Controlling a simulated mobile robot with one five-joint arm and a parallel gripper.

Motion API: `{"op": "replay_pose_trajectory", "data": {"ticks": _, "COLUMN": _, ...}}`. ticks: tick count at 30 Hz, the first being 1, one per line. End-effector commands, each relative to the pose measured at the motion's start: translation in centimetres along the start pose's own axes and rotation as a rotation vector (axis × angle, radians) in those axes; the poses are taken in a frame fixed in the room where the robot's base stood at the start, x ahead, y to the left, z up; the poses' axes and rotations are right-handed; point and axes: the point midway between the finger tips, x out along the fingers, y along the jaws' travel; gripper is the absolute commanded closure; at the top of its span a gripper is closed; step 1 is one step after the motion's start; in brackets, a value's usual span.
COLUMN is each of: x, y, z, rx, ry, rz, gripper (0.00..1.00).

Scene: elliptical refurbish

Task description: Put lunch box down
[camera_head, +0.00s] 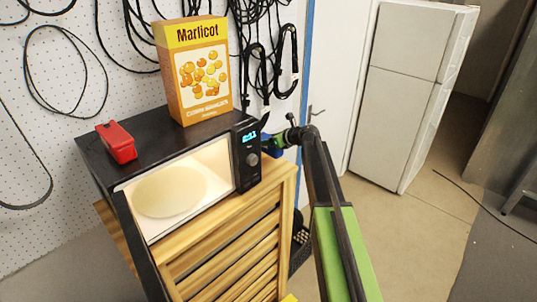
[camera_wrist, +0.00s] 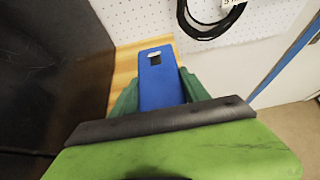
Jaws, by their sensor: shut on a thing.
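My gripper (camera_wrist: 158,86) is shut on a blue, box-like thing with a small pale latch, which I take to be the lunch box (camera_wrist: 160,72). In the head view the lunch box shows as a small blue patch (camera_head: 268,142), partly hidden by my gripper and the microwave corner. It is just right of the microwave, by the wooden cabinet's top. In the wrist view pale wood (camera_wrist: 124,66) shows beside and behind it. I cannot tell whether its underside touches the wood.
A black microwave (camera_head: 160,128) with an open, lit front stands on the slatted wooden cabinet (camera_head: 240,240). A yellow cereal box (camera_head: 197,70) and a small red box (camera_head: 117,142) stand on the microwave. Cables (camera_head: 285,60) hang behind. A white fridge (camera_head: 405,95) is at right.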

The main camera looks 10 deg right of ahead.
Motion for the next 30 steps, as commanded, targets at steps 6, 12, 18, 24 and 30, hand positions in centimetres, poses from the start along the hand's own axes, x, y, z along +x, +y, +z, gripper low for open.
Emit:
{"op": "replay_pose_trajectory", "data": {"ticks": 6, "x": 0.6, "y": 0.1, "z": -0.7, "rx": 0.001, "ry": -0.001, "rz": -0.001, "gripper": 1.00}}
{"op": "replay_pose_trajectory", "data": {"ticks": 12, "x": 2.2, "y": 0.1, "z": -3.7, "rx": 0.000, "ry": -0.001, "rz": 0.000, "gripper": 1.00}}
{"op": "replay_pose_trajectory", "data": {"ticks": 18, "x": 2.0, "y": 0.1, "z": -3.4, "rx": 0.000, "ry": 0.000, "rz": 0.000, "gripper": 1.00}}
{"op": "replay_pose_trajectory", "data": {"ticks": 24, "x": 2.2, "y": 0.1, "z": -3.7, "rx": -0.001, "ry": 0.000, "rz": 0.001, "gripper": 0.44}}
{"op": "replay_pose_trajectory", "data": {"ticks": 30, "x": 2.2, "y": 0.2, "z": -3.6, "rx": -0.001, "ry": 0.000, "rz": 0.001, "gripper": 0.25}}
